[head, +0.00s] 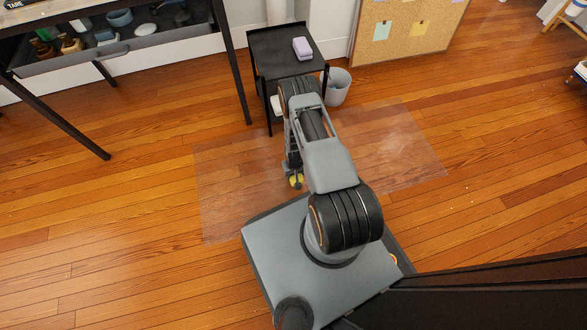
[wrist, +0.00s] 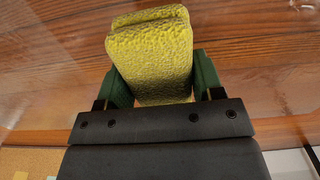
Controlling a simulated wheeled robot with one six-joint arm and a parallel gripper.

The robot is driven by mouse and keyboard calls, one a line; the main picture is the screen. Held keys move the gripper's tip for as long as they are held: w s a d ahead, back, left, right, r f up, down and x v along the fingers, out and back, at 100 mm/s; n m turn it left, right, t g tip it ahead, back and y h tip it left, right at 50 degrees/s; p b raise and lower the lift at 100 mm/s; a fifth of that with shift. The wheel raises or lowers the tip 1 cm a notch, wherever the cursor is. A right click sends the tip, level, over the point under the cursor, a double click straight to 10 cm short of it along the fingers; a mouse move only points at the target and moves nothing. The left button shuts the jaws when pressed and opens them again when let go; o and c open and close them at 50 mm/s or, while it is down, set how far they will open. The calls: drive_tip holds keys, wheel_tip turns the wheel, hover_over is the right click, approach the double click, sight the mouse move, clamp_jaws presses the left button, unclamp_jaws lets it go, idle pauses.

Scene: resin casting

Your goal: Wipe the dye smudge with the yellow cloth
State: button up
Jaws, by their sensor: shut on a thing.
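The yellow cloth (wrist: 150,60) is a folded, textured pad held between the two green fingers of my gripper (wrist: 160,85), which is shut on it. In the head view a small bit of the yellow cloth (head: 296,181) shows low over the floor, beneath my arm. My gripper (head: 295,178) is mostly hidden there by my arm. Whether the cloth touches the floor I cannot tell. I cannot make out a dye smudge in either view; my arm covers part of the floor.
A clear sheet (head: 405,150) lies on the wooden floor under my arm. A black side table (head: 275,55) with a purple block (head: 302,48) stands ahead, beside a grey bin (head: 336,86). Floor at left is clear.

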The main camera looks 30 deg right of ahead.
drive_tip(key=shift+r+p, duration=0.55)
drive_tip(key=shift+r, duration=0.55)
